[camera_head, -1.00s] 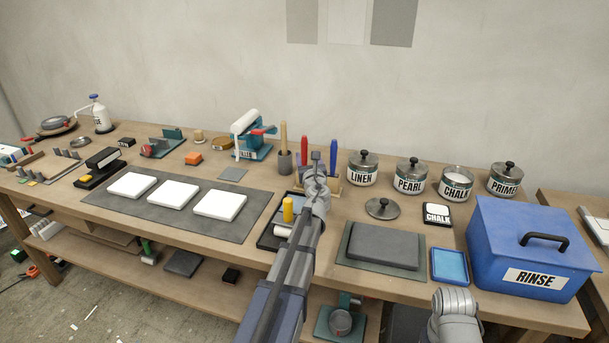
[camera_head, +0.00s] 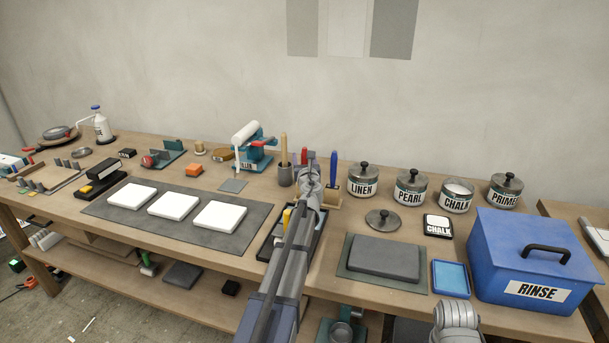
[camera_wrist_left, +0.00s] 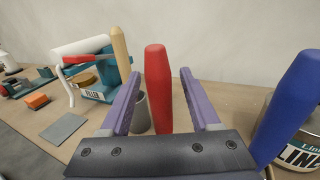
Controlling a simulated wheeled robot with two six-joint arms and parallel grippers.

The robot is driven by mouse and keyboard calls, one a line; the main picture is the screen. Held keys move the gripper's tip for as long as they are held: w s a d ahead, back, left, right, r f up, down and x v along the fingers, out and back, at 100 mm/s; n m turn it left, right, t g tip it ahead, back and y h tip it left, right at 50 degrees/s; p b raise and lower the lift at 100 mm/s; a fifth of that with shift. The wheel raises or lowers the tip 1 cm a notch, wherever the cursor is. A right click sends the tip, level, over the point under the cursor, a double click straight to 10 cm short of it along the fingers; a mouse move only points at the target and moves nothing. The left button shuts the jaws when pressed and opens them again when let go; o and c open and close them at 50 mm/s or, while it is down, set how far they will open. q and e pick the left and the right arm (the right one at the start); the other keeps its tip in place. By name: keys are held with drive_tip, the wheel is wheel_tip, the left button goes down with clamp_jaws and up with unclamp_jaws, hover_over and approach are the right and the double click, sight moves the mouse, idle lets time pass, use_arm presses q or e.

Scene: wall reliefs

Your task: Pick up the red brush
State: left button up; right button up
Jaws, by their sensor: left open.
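The red brush (camera_wrist_left: 158,88) stands upright, its handle showing between the two purple fingers of my left gripper (camera_wrist_left: 161,74) in the left wrist view. The fingers are open, with a gap on each side of the handle. In the head view a little of the red brush (camera_head: 304,155) shows beside my left gripper (camera_head: 313,168), which hides most of it.
A grey cup (camera_head: 285,176) with a wooden-handled tool and the teal filler machine (camera_head: 256,157) stand to the left. Labelled jars, LINEN (camera_head: 363,187) nearest, stand to the right. The blue RINSE box (camera_head: 500,255) is at the right front.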

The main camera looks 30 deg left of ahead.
use_arm(q)
drive_tip(key=shift+w+a, duration=0.3)
drive_tip(key=shift+w, duration=0.15)
clamp_jaws()
idle(0.3)
